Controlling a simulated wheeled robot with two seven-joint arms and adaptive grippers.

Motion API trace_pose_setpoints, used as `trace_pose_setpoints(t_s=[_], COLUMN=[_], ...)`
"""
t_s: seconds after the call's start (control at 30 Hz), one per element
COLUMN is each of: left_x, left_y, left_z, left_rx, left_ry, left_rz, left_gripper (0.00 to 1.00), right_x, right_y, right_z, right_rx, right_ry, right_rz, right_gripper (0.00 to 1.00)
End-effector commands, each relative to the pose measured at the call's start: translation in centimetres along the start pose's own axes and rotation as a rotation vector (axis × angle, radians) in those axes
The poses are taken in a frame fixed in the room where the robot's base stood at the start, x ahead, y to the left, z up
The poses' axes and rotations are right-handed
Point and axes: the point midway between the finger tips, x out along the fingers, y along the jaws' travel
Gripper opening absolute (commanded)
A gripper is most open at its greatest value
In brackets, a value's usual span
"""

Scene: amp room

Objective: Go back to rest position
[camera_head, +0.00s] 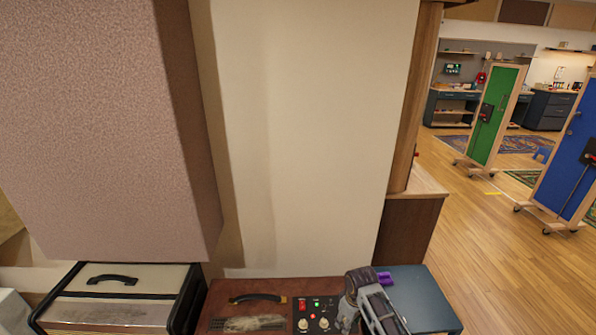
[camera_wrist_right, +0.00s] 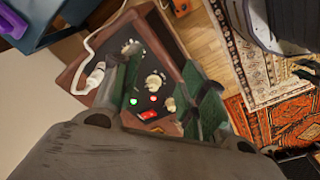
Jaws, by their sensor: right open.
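My right gripper (camera_head: 352,318) is low in the head view, over the right end of the brown amp's control panel (camera_head: 317,314). In the right wrist view, the right gripper (camera_wrist_right: 165,82) has its two fingers apart with nothing held between them. The panel, with pale knobs, a red switch (camera_wrist_right: 148,115) and a small green light, shows between and beyond the fingers. I cannot tell whether a fingertip touches a knob. My left gripper is not in view.
The brown amp (camera_head: 225,294) has a black handle. A cream case (camera_head: 130,277) stands left of it, a dark blue box (camera_head: 420,297) right. A large pinkish block (camera_head: 100,120) fills the upper left. Open wooden floor (camera_head: 480,250) and green and blue panels lie right.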

Motion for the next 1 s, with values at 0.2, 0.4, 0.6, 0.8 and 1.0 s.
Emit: trace_pose_setpoints(t_s=[0.2, 0.4, 0.6, 0.8, 1.0], left_x=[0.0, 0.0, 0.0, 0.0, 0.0], left_y=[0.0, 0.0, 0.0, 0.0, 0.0], left_z=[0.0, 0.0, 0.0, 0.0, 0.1], left_rx=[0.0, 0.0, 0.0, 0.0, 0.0], left_ry=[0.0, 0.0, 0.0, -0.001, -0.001], left_rz=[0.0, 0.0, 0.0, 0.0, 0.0], left_gripper=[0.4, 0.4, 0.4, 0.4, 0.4], right_x=[-0.5, -1.6, -2.9, -4.7, -6.9], right_y=[-2.2, -3.9, -5.4, -6.8, -8.0], right_z=[2.6, 5.0, 7.6, 10.3, 13.0], right_rx=[0.065, 0.129, 0.197, 0.267, 0.338], right_ry=[0.033, 0.063, 0.091, 0.117, 0.143], right_rz=[0.008, 0.019, 0.032, 0.048, 0.066], right_gripper=[0.42, 0.42, 0.42, 0.42, 0.42])
